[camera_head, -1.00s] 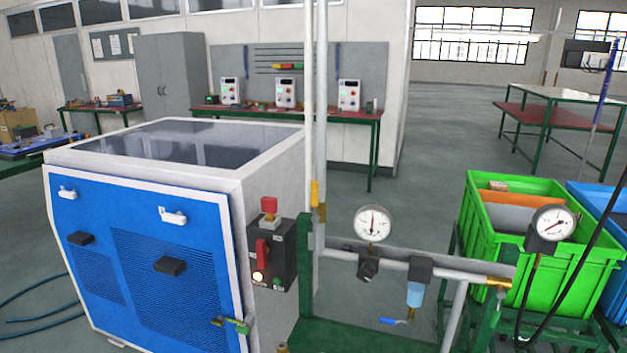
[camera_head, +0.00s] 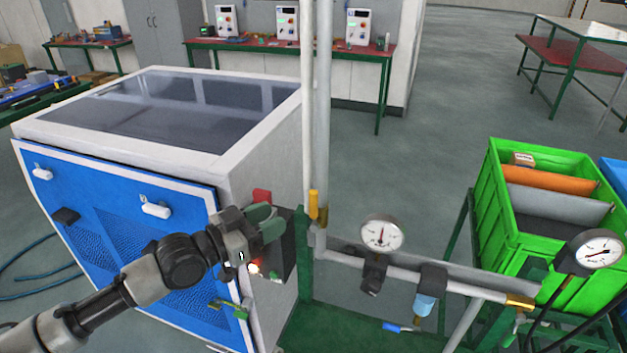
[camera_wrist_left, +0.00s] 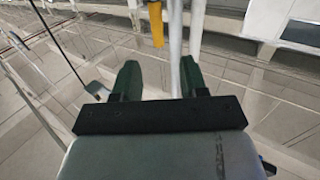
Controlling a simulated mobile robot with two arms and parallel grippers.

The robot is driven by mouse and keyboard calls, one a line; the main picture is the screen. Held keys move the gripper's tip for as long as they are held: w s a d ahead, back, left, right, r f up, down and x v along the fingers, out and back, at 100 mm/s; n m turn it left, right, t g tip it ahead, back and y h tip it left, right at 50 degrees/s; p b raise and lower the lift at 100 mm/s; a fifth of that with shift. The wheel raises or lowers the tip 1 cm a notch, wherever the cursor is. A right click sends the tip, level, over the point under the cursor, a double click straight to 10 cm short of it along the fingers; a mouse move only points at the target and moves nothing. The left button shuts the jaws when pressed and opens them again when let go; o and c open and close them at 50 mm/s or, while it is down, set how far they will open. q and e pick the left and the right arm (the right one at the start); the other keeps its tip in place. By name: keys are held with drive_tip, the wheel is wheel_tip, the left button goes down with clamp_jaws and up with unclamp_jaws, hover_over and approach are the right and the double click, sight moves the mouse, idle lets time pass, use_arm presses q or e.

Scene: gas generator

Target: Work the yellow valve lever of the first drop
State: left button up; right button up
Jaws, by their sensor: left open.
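The yellow valve lever (camera_head: 313,204) hangs upright along the lower part of the vertical white pipes in the head view. It also shows at the top of the left wrist view (camera_wrist_left: 156,24), beside a white pipe. My left gripper (camera_head: 274,220) is left of the lever, in front of the generator's control box, and apart from the lever. In the wrist view its two green fingers (camera_wrist_left: 160,66) are spread and empty, with the lever beyond their tips and roughly between them sideways. My right gripper is not in view.
The blue and white generator (camera_head: 130,215) stands at left. Its dark control box (camera_head: 285,250) is partly hidden by my gripper. A pressure gauge (camera_head: 382,233) and a horizontal pipe (camera_head: 455,287) lie right of the lever. A green crate (camera_head: 500,215) stands at far right.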

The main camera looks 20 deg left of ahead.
sight(310, 201)
use_arm(q)
drive_tip(key=x, duration=0.1)
drive_tip(key=p+x, duration=0.1)
drive_tip(key=x, duration=0.1)
drive_tip(key=p+x, duration=0.1)
drive_tip(key=x, duration=0.1)
drive_tip(key=shift+s+d+r, duration=0.15)
drive_tip(key=shift+d+r, duration=0.05)
drive_tip(key=shift+r, duration=0.2)
drive_tip(key=x, duration=0.2)
drive_tip(key=p+x, duration=0.1)
drive_tip(key=x, duration=0.1)
drive_tip(key=shift+f, duration=0.2)
drive_tip(key=shift+w+d+f, duration=0.1)
drive_tip(key=shift+w+d, duration=0.2)
drive_tip(key=shift+w, duration=0.3)
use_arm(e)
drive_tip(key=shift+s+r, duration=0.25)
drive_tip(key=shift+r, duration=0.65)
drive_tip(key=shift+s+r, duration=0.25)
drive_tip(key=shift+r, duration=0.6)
use_arm(q)
clamp_jaws()
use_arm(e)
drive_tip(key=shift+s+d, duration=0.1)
